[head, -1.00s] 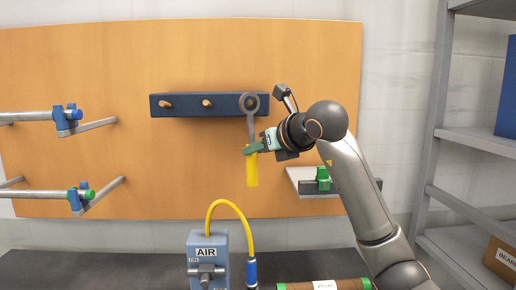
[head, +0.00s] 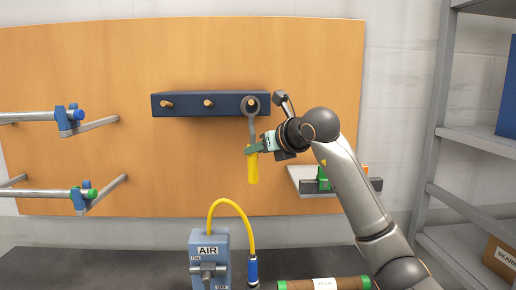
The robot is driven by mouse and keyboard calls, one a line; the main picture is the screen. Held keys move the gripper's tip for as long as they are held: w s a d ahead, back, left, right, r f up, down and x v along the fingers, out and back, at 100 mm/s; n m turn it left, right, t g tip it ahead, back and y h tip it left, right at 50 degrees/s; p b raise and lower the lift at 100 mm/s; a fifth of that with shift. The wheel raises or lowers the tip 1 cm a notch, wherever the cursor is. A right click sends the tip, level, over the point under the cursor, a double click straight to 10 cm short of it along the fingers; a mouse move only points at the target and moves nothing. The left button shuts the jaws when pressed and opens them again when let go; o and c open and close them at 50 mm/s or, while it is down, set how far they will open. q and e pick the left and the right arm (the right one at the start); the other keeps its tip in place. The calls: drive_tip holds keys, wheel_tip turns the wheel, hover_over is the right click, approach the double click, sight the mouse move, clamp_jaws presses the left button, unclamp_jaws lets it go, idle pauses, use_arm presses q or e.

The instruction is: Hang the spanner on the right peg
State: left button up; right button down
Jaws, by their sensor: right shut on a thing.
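The spanner (head: 253,166) has a grey ring end, a grey shank and a yellow handle. It hangs upright in my right gripper (head: 258,147), which is shut on it at the top of the handle. The spanner's ring is in front of the right end of the dark blue peg rail (head: 184,105). The right peg (head: 250,103) shows through the ring opening; I cannot tell how far it reaches into the ring. The left peg (head: 167,104) and the middle peg (head: 208,103) are bare. My left gripper is not in view.
A blue AIR box (head: 210,262) with a yellow hose (head: 246,222) stands below the rail. A labelled roll (head: 324,284) lies at the front. A small shelf (head: 305,181) with a green item is behind my right arm. Grey shelving (head: 455,140) stands at right.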

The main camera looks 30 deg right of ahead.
idle(0.4)
drive_tip(key=c, duration=0.6)
unclamp_jaws()
drive_tip(key=shift+o, duration=0.2)
drive_tip(key=a+b+v, duration=0.1)
drive_tip(key=b+v, duration=0.1)
drive_tip(key=v, duration=1)
drive_tip(key=shift+s+d+r+b, duration=0.15)
drive_tip(key=shift+s+d+b, duration=0.15)
drive_tip(key=shift+d, duration=0.2)
